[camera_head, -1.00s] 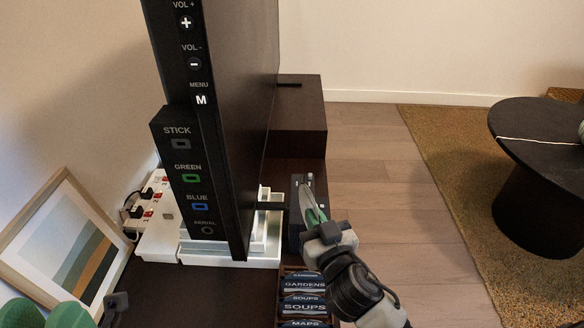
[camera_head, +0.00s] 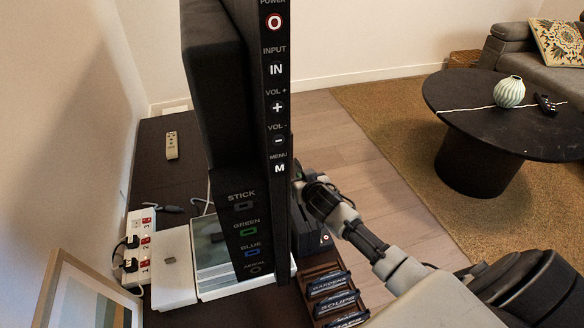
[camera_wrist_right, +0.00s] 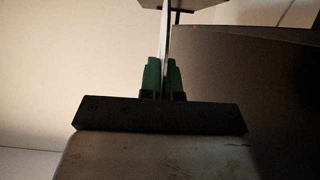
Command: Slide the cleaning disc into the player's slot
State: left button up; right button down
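My right gripper (camera_head: 298,173) is beside the television's right edge, which hides part of its fingers. In the right wrist view its green fingers (camera_wrist_right: 165,72) are closed on a thin pale strip, seen edge-on, which looks like the cleaning disc (camera_wrist_right: 165,40). The disc stands upright between the fingers, clear of any visible slot. The dark player (camera_head: 303,226) sits low beside the television, partly hidden by it and by my right arm. Its slot cannot be made out. My left gripper is not in view.
The tall television (camera_head: 225,110) blocks much of the view. A rack of labelled cases (camera_head: 330,290) stands in front of the player. A white power strip (camera_head: 138,245), a remote (camera_head: 172,145) and a picture frame (camera_head: 75,290) are at left. A round table (camera_head: 510,120) stands at right.

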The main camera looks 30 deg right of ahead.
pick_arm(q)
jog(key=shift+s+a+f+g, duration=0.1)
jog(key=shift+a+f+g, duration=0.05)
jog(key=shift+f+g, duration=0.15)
pick_arm(e)
jog(key=shift+w+d, duration=0.2)
pick_arm(q)
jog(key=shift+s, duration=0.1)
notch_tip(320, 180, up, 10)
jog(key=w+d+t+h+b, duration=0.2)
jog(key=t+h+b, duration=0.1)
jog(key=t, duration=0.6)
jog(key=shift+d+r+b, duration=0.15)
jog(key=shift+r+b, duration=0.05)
jog(key=shift+b, duration=0.1)
pick_arm(e)
jog(key=shift+s+f, duration=0.1)
jog(key=shift+f, duration=2.8)
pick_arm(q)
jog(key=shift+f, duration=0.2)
